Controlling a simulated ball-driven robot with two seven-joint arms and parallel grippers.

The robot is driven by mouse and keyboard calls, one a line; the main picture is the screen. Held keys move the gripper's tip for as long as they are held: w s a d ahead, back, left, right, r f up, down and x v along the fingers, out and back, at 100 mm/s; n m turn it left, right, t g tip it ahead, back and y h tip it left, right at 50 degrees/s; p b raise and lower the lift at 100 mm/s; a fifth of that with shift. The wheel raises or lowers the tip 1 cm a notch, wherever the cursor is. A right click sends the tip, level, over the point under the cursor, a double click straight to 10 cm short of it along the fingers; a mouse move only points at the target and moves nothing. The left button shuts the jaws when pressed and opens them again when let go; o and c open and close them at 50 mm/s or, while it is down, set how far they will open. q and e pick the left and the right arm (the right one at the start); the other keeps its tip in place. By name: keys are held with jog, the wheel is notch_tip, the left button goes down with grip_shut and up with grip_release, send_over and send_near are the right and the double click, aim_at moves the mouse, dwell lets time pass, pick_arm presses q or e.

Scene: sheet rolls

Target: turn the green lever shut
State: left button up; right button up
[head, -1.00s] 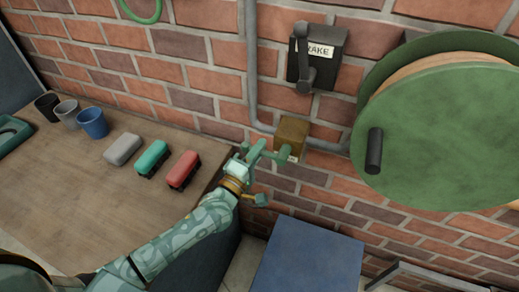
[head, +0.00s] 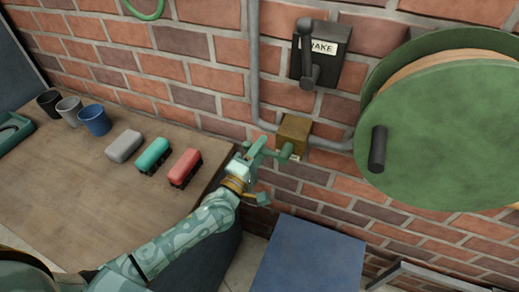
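The green lever (head: 287,152) is on the front of a brass-coloured valve box (head: 294,131) set in a grey pipe on the brick wall. The lever points left from the box, roughly level in the picture. My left gripper (head: 259,152) is at the lever's left end, and its teal fingers overlap it. The two are close in colour, so I cannot tell whether the fingers are closed on the lever or only beside it. My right gripper is out of view.
A brake box with a dark handle (head: 306,55) is above the valve. A large green reel (head: 440,130) is at right. A blue box top (head: 308,258) is below.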

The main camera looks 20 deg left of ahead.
pick_arm(q)
jog(key=shift+s, duration=0.1)
jog(key=v, duration=1.6)
jog(key=shift+p, duration=0.45)
jog(key=shift+s+f, duration=0.1)
jog(key=shift+s, duration=0.05)
